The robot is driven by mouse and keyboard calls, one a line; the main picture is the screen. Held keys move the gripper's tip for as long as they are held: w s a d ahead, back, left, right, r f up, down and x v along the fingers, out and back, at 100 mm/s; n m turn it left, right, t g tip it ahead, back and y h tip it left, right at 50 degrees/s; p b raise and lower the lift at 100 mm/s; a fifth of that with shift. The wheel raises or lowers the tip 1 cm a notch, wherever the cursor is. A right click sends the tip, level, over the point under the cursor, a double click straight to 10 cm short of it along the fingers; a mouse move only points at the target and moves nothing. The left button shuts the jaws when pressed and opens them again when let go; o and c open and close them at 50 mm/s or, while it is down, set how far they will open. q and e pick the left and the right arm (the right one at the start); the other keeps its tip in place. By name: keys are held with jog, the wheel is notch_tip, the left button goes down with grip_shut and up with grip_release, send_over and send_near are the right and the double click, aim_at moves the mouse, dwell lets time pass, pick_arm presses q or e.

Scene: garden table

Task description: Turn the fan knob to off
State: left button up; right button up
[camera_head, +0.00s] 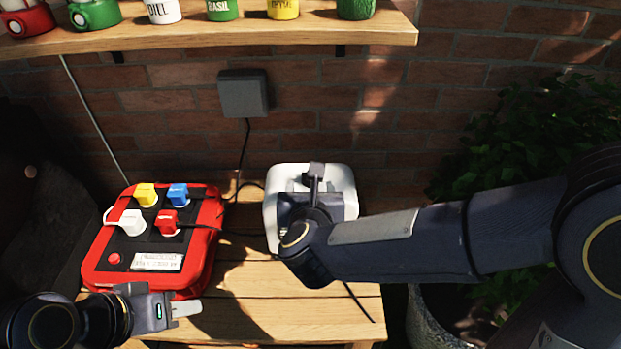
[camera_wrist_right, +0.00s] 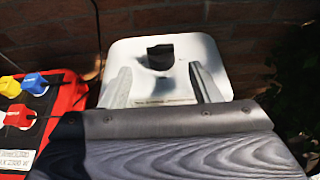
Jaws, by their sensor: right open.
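The white box (camera_head: 345,177) stands on the wooden table against the brick wall, right of the red power box. In the right wrist view, a black knob (camera_wrist_right: 160,57) sits on the white box's top face. My right gripper (camera_wrist_right: 160,72) is open, with one finger on each side of the knob's lower area; I cannot tell whether either touches it. In the head view, my right arm and gripper cover much of the white box. My left gripper (camera_head: 186,309) is low at the table's front left, apart from the white box; its finger gap is not clear.
The red power box (camera_head: 208,240) holds yellow, blue, white and red plugs. A cable runs up to a grey wall box (camera_head: 243,94). A wooden shelf (camera_head: 200,39) with pots is above. A leafy plant (camera_head: 530,140) stands at the right.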

jog(key=x, duration=0.6)
jog(key=shift+w+f, duration=0.1)
jog(key=shift+c, duration=0.5)
